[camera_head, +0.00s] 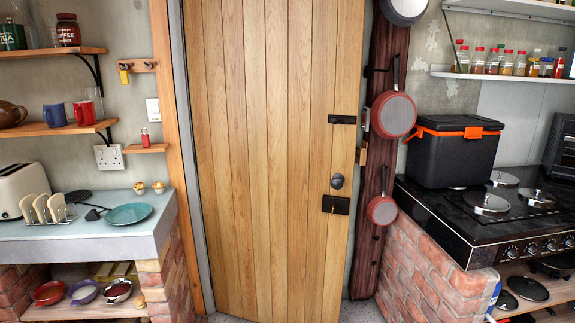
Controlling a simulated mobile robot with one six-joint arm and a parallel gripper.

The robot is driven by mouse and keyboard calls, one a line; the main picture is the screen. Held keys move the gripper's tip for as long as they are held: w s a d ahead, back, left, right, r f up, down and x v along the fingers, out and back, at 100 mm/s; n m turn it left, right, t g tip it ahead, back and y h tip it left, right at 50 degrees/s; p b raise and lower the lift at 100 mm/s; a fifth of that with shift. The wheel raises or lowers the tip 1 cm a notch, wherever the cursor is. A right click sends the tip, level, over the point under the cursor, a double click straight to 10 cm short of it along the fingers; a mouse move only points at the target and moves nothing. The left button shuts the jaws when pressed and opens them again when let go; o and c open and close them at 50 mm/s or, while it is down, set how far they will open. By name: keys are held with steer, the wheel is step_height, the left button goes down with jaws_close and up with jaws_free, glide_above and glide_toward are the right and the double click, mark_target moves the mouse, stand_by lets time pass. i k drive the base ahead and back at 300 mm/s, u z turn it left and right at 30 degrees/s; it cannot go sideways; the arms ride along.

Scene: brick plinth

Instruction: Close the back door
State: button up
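The back door (265,150) is a tall door of upright light wood planks in the middle of the view. Near its right edge it has a black bolt (342,119), a dark round knob (337,181) and a dark lock plate (336,205) with a key-like brass piece. A strip of grey shows between the door's right edge and the dark wooden post (379,230). I cannot tell from this view whether the door stands ajar or flush. My gripper is not in view.
Pans (393,114) hang on the post right of the door. A brick-based hob counter (450,222) with a black box (453,152) stands at right. A counter (90,229) with toaster, rack and plate stands at left, below shelves (62,129). Little floor shows.

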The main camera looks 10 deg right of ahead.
mark_target(268, 78)
steer(key=k, duration=0.65)
steer(key=u, duration=0.6)
steer(key=i, duration=1.2)
steer(key=u, duration=0.15)
